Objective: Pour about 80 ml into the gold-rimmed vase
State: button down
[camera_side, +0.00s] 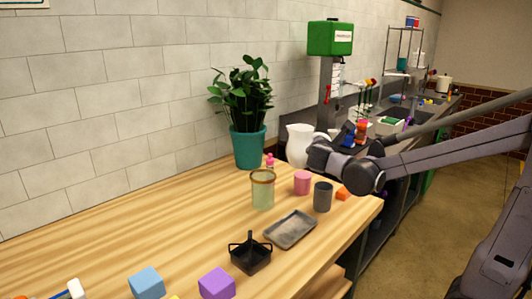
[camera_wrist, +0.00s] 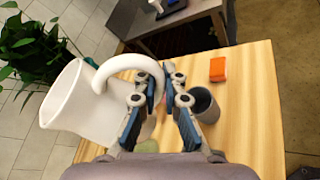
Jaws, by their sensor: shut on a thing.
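The gold-rimmed vase (camera_side: 262,190) is a pale green, see-through glass with a brownish-gold rim, upright on the wooden table. My gripper (camera_side: 315,150) is shut on the handle of a white pitcher (camera_side: 298,143), behind and to the right of the vase in the side view. In the wrist view my gripper (camera_wrist: 163,88) has the pitcher's curved handle between its fingers, with the pitcher body (camera_wrist: 80,105) to the left. The pitcher looks about upright in the side view; I cannot tell whether its base is off the table. Its contents are hidden.
A pink cup (camera_side: 302,183) and a grey cup (camera_side: 323,196) stand right of the vase, with an orange block (camera_side: 343,193) beyond. A grey tray (camera_side: 290,230) and black caddy (camera_side: 250,254) lie in front. A potted plant (camera_side: 248,145) stands behind. The table's left is mostly clear.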

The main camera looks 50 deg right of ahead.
aim_at(302, 149)
notch_tip(302, 149, down, 6)
jog(key=s, duration=0.2)
jog(key=shift+s+d, duration=0.25)
jog(key=shift+d, duration=0.2)
jog(key=shift+n, duration=0.3)
jog(key=shift+w+a+r+n+g+h, duration=0.45)
jog(key=shift+w+r+n, duration=0.3)
jog(key=shift+w+n, duration=0.45)
jog(key=shift+w+a+r+n+g+h, duration=0.35)
jog(key=shift+w+a+r+n+g, duration=0.4)
jog(key=shift+n, duration=0.7)
jog(key=shift+w+a+r+n+g+h, duration=0.35)
jog(key=shift+w+r+n, duration=0.35)
jog(key=shift+w+n, duration=0.55)
jog(key=shift+r+n, duration=0.2)
jog(key=shift+n, duration=0.1)
jog(key=shift+w+a+r+n, duration=0.2)
jog(key=shift+w+r+n, duration=0.05)
jog(key=shift+r+n, duration=0.2)
jog(key=shift+w+a+r+n+g+h, duration=0.15)
jog(key=shift+w+r+n+g+h, duration=0.1)
jog(key=shift+w+r+n+h, duration=0.15)
